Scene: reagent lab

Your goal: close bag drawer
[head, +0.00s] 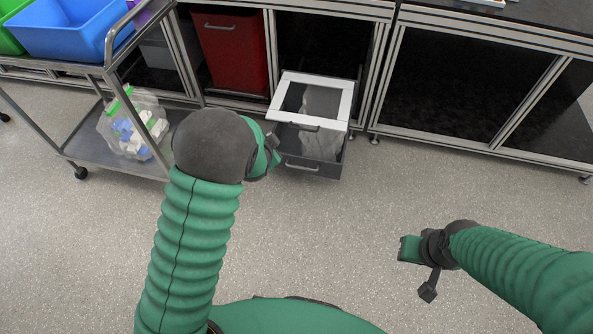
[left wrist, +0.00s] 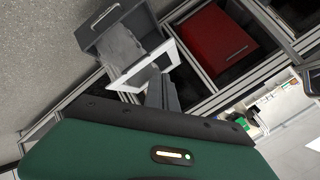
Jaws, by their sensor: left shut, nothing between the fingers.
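The bag drawer (head: 314,170) is a grey pull-out bin with a white top frame and a pale bag (head: 321,120) inside. It stands pulled out from under the bench and also shows in the left wrist view (left wrist: 107,40). My left gripper (head: 273,142) is shut and empty beside the drawer's left side, near its front. Its fingers also show in the left wrist view (left wrist: 161,92), overlapping the white frame; I cannot tell whether they touch it. My right gripper (head: 428,288) is low over the floor, right of the drawer; its finger opening is unclear.
A red bin (head: 233,60) stands under the bench left of the drawer. A metal cart (head: 85,150) with a blue tub (head: 70,28) and a bag of bottles (head: 135,127) stands at the left. The floor in front of the drawer is clear.

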